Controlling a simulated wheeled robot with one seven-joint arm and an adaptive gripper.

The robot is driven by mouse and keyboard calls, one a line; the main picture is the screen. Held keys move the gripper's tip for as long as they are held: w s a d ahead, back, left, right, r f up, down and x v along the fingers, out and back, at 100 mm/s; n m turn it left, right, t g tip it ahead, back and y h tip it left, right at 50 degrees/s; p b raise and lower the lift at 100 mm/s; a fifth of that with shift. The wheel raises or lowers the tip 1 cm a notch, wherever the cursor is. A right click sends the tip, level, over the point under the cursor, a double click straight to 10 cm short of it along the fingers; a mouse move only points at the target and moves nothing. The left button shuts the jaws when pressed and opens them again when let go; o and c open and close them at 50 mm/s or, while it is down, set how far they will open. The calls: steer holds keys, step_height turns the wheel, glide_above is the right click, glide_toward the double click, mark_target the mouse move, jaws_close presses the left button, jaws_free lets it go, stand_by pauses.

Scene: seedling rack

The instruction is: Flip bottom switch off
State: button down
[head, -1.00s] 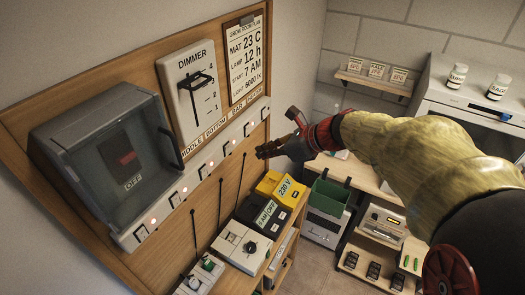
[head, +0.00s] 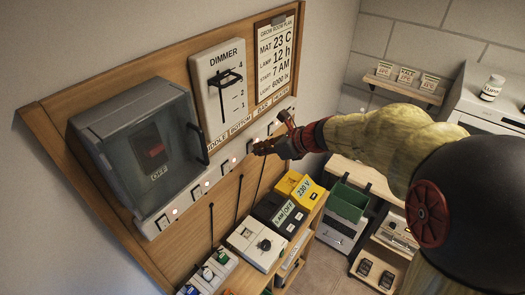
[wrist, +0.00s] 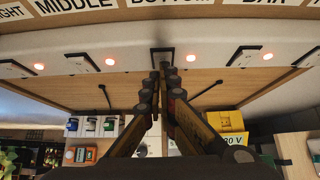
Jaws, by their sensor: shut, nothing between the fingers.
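The white switch strip (head: 190,193) runs along the lower part of the wooden wall board. In the wrist view, the strip (wrist: 215,60) carries several switches in dark frames, with lit red lamps between them. The BOTTOM label (wrist: 185,3) is above the middle switch (wrist: 163,51), whose lower part is hidden by my fingers. My gripper (head: 258,148) is shut and empty, in front of the strip. In the wrist view, its fingertips (wrist: 156,76) are just below or at this switch; I cannot tell whether they touch. The switch's lever position is not clear.
A clear-covered box with an OFF switch (head: 140,150) juts out at the left. The dimmer panel (head: 217,90) is above the strip. Timers and a yellow 230 V box (head: 290,183) stand below. Black cords hang under the strip.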

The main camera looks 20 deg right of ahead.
steer(key=shift+w+a+r+p, duration=0.2)
steer(key=shift+w+r+p, duration=0.05)
steer(key=shift+r+p, duration=0.1)
steer(key=shift+w+f, duration=0.1)
steer(key=shift+f, duration=0.05)
steer(key=shift+r, duration=0.2)
steer(key=shift+r+p, duration=0.65)
steer(key=shift+p, duration=0.15)
steer(key=shift+d, duration=0.1)
